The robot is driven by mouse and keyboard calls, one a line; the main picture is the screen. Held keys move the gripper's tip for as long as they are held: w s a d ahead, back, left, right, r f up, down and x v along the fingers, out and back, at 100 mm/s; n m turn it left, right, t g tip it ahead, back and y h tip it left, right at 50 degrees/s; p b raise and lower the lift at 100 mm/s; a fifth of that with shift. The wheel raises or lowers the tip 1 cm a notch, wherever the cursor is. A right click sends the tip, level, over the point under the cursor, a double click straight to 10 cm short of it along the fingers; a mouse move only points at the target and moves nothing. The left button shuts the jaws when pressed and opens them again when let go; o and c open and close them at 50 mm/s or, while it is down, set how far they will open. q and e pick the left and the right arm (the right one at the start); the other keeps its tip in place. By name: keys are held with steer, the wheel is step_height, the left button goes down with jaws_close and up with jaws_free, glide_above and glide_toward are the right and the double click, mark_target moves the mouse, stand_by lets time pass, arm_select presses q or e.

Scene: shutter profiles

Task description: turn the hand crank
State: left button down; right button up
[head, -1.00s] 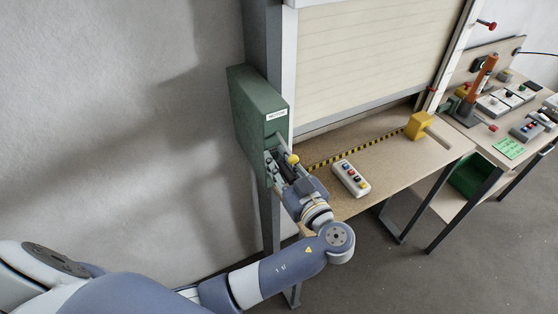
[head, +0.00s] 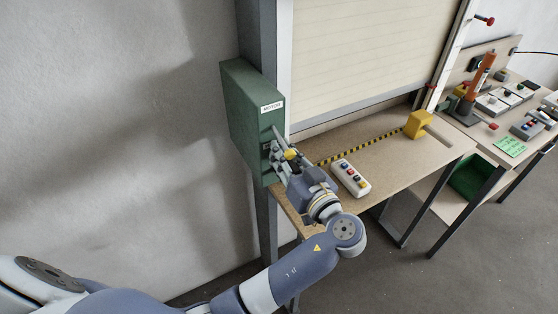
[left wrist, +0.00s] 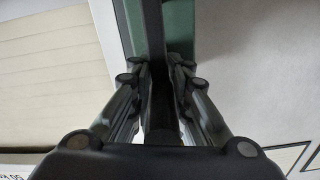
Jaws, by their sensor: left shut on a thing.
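The green motor box (head: 245,115), labelled MOTOR, is fixed to the post left of the roller shutter (head: 350,60). My left gripper (head: 279,149) is at the lower part of its front face, shut on the hand crank. A dark bar of the crank (left wrist: 153,45) runs between the two fingers in the left wrist view, with the green box behind it. A yellow knob (head: 291,154) shows at the gripper in the head view. The fingers hide much of the crank, so its exact angle is hard to tell. My right gripper is not in view.
A workbench (head: 385,170) right of the gripper holds a push-button box (head: 350,178) and a yellow block (head: 418,124). Another table at the right carries an orange upright tool (head: 482,75) and several devices. The wall side at left is clear.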

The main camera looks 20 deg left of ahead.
arm_select(q)
steer(key=shift+f, duration=0.15)
steer(key=c, duration=1.7)
jaws_free()
steer(key=shift+o, duration=1.1)
steer(key=shift+s, duration=0.15)
steer(key=shift+v, duration=3.8)
